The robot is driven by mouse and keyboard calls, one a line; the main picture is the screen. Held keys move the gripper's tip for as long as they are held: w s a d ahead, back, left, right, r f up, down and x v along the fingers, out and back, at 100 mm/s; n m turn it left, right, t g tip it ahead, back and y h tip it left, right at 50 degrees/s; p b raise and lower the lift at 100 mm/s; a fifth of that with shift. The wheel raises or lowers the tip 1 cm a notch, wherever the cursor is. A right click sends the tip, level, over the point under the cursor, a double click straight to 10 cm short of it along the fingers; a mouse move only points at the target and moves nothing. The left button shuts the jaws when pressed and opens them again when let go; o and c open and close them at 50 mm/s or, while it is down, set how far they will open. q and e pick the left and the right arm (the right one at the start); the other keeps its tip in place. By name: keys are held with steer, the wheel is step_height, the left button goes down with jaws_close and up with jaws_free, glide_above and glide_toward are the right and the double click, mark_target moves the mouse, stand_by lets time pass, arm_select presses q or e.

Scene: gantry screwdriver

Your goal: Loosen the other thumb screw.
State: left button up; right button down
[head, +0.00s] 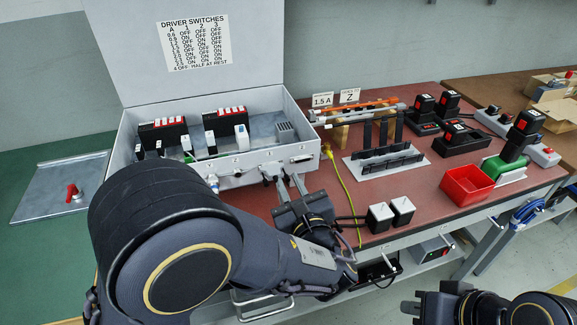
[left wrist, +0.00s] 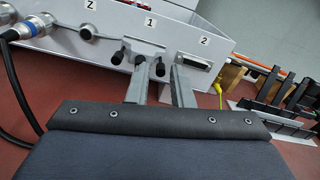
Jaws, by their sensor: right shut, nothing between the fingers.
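The grey control box (head: 215,178) has a plug (left wrist: 146,47) at the socket marked 1 on its front wall. Two black thumb screws show on the plug in the left wrist view: the left one (left wrist: 117,56) and the right one (left wrist: 160,68). My left gripper (head: 287,184) is in front of the plug. Its two fingers (left wrist: 158,76) are apart, with the right thumb screw between their tips in the picture; I cannot tell whether they touch it. The left screw is outside the left finger. My right gripper (head: 437,303) is shut and empty at the bottom right of the head view.
A blue-ringed cable plug (left wrist: 22,30) and a metal connector (left wrist: 91,33) sit left of socket 1. Socket 2 (left wrist: 199,62) is bare. A yellow cable (head: 343,185), white-topped blocks (head: 391,214) and a red bin (head: 466,184) lie to the right on the bench.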

arm_select(q)
steer(key=m+p, duration=0.7)
steer(key=shift+r+p, duration=0.2)
steer(key=shift+p, duration=0.15)
steer(key=m+p, duration=1)
steer(key=shift+r, duration=0.1)
steer(key=shift+f, duration=0.25)
arm_select(e)
step_height(320, 180, up, 20)
steer(key=shift+f, duration=0.2)
